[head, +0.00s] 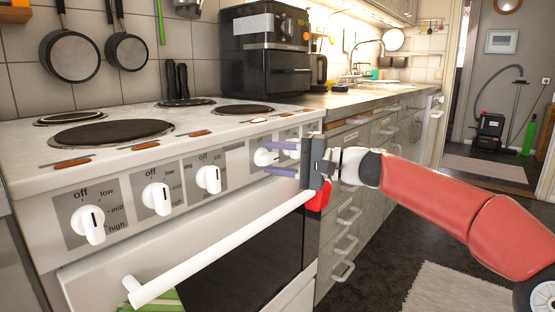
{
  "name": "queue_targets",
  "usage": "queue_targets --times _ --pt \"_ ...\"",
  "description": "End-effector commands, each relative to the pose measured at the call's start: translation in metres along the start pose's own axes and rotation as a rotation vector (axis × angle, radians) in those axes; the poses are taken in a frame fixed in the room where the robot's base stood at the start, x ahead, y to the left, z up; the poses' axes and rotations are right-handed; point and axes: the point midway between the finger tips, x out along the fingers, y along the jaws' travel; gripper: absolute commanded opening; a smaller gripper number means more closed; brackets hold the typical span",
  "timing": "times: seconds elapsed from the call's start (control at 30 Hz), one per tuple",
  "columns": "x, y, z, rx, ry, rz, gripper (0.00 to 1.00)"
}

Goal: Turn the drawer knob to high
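The cooker's front panel (128,192) carries a row of white knobs. The nearest knob (88,225), the second (157,198) and the third (208,179) have dark pointer lines standing near upright; "off", "low", "mid" and "high" are printed beside the nearest. No label that I can read says which knob is the drawer's. My gripper (276,158) is at the right of the panel, its two purple fingers apart and pointing left at a farther knob (264,157). The fingertips lie just above and below that knob's right side; I cannot tell whether they touch it. That knob's markings are partly hidden.
A white oven handle (220,250) juts out below the knobs. Hotplates (110,133) lie on the cooker top, with a black appliance (265,55) behind. Drawers with handles (349,217) run along the right counter. The dark floor (385,245) is mostly clear; a rug lies front right.

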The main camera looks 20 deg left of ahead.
Motion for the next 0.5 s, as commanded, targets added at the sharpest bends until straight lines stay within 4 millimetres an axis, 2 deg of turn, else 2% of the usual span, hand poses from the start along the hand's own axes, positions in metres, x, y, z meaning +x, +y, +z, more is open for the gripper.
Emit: queue_targets --times 0.27,0.5 --pt "-0.005 0.001 0.0 0.0 0.0 0.003 0.41" --pt "-0.043 0.001 -0.001 -0.001 0.003 0.003 0.41"
